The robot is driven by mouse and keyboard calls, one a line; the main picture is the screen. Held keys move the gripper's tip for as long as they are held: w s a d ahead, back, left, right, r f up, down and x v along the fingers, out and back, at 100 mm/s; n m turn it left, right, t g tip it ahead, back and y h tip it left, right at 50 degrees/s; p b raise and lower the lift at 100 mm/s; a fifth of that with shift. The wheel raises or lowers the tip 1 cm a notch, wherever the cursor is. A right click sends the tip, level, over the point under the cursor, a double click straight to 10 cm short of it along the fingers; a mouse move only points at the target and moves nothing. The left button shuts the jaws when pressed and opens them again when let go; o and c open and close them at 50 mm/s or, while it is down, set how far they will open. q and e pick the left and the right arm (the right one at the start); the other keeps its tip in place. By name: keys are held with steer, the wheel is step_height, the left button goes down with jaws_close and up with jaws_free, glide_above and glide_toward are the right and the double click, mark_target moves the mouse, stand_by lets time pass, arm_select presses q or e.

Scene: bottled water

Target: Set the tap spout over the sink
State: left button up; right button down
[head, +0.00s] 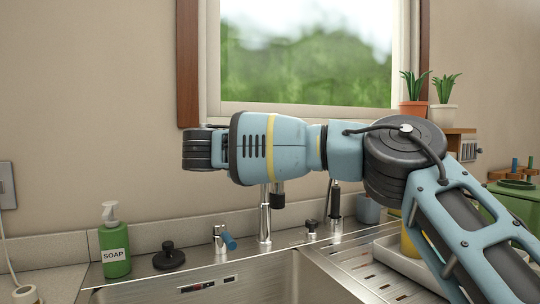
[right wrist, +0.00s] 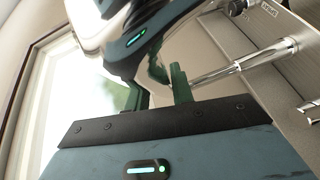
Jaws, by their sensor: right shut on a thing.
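The chrome tap (head: 265,222) stands upright behind the sink (head: 235,285). Its upper part is hidden behind my right arm, and a short dark tip (head: 278,193) shows just below the arm, to the right of the column. My right arm crosses from the right above the counter; its gripper jaws are not clear in the head view. In the right wrist view my right gripper (right wrist: 178,85) is shut on the tap spout, though the contact is hard to make out. A chrome tube (right wrist: 230,67) runs right from there. My left gripper is not in view.
A green soap bottle (head: 114,245), a black stopper (head: 169,256) and a small blue-handled fitting (head: 222,240) stand left of the tap. A black-topped sprayer (head: 334,205) and drainer (head: 370,262) are on the right. The window (head: 305,60) is behind.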

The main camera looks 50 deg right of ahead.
steer(key=shift+w+a, duration=0.1)
steer(key=shift+a, duration=0.05)
stand_by(0.3)
steer(key=c, duration=1.2)
jaws_free()
